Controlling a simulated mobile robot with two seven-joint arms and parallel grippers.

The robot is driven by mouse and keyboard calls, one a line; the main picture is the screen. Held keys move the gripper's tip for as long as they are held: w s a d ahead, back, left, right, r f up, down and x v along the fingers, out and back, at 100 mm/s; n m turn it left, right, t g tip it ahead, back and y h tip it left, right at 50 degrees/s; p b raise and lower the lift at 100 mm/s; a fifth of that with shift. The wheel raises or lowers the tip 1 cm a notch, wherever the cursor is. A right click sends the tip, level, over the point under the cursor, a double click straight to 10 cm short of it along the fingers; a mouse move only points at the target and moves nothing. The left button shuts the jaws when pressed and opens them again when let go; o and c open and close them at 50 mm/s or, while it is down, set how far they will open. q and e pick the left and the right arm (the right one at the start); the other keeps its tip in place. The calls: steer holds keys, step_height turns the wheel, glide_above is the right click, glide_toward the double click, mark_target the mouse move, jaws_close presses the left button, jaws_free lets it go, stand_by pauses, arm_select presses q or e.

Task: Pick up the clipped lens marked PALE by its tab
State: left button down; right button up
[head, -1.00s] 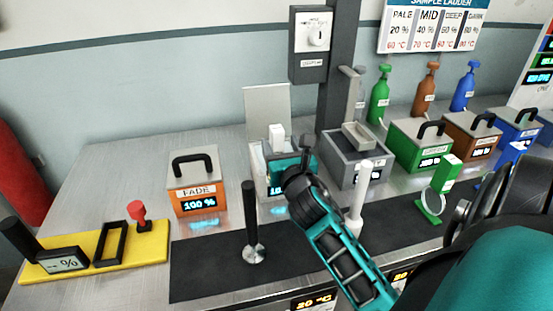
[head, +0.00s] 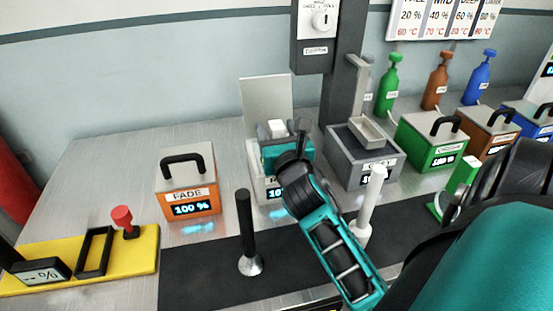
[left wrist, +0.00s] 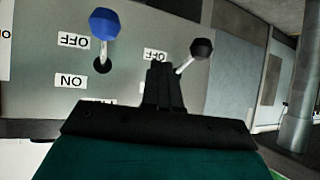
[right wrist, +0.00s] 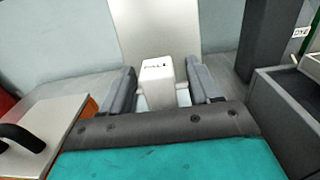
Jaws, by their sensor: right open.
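A white tab (right wrist: 157,82) with dark lettering, which looks like PALE, stands up in the middle of the right wrist view. In the head view the tab (head: 276,128) shows above the open-lidded pale box (head: 255,160). My right gripper (head: 278,130) is open, with one grey finger on each side of the tab. In the right wrist view, small gaps show between the tab and the fingers. The lens below the tab is hidden. My left gripper (left wrist: 161,72) appears shut, its black fingers close together before a panel with levers.
The FADE box (head: 188,185) stands to the left of the pale box, and a grey box (head: 355,165) with a tray on top to its right. A black-handled upright tool (head: 246,232) and a white post (head: 370,205) stand in front on the dark mat (head: 200,270).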

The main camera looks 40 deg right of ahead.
arm_select(q)
steer(key=shift+s, duration=0.1)
arm_select(e)
steer(key=shift+c, duration=0.3)
steer(key=c, duration=0.4)
arm_select(q)
steer(key=shift+s+f, duration=0.15)
steer(key=shift+s, duration=0.1)
arm_select(e)
jaws_close()
